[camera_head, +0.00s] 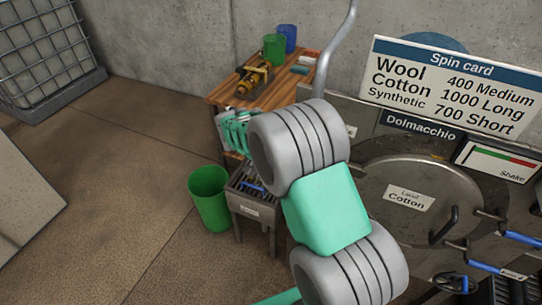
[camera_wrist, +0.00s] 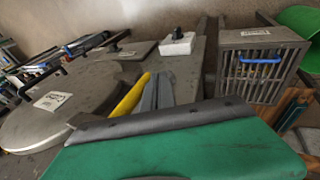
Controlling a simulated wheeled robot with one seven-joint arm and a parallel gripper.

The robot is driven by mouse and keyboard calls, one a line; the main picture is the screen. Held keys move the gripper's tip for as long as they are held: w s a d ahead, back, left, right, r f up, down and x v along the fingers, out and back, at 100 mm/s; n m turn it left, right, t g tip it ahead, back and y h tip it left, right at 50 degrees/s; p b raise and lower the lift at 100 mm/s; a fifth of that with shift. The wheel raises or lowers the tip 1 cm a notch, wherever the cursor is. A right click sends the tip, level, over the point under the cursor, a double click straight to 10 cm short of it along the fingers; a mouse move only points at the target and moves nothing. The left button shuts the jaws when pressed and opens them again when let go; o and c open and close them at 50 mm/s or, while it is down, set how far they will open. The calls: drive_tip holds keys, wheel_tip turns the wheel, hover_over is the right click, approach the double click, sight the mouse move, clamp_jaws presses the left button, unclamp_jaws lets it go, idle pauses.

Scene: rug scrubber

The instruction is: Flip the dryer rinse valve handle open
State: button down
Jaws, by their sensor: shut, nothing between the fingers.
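The dryer (camera_head: 410,195) is a grey metal machine with a round lid labelled Cotton, at the right of the head view. Its lid also shows at the left of the wrist view (camera_wrist: 45,115). Blue-sleeved bars (camera_head: 525,240) stick out at its right side; I cannot tell which part is the rinse valve handle. My gripper shows in the wrist view (camera_wrist: 160,90) as grey fingers, shut with nothing between them, over the dryer's top. A yellow bar (camera_wrist: 130,95) lies beside the fingers; what it belongs to is unclear.
A white Spin card (camera_head: 450,85) stands behind the dryer. A wooden bench (camera_head: 225,92) holds a tool and cups. A grated box with a blue handle (camera_wrist: 262,60) and a green bin (camera_head: 209,200) stand beside the dryer.

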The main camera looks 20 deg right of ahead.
drive_tip(key=w+a, duration=0.7)
drive_tip(key=a, duration=0.4)
drive_tip(key=shift+w+a+r+b, duration=0.15)
drive_tip(key=shift+w+r+b, duration=0.2)
drive_tip(key=shift+r, duration=0.1)
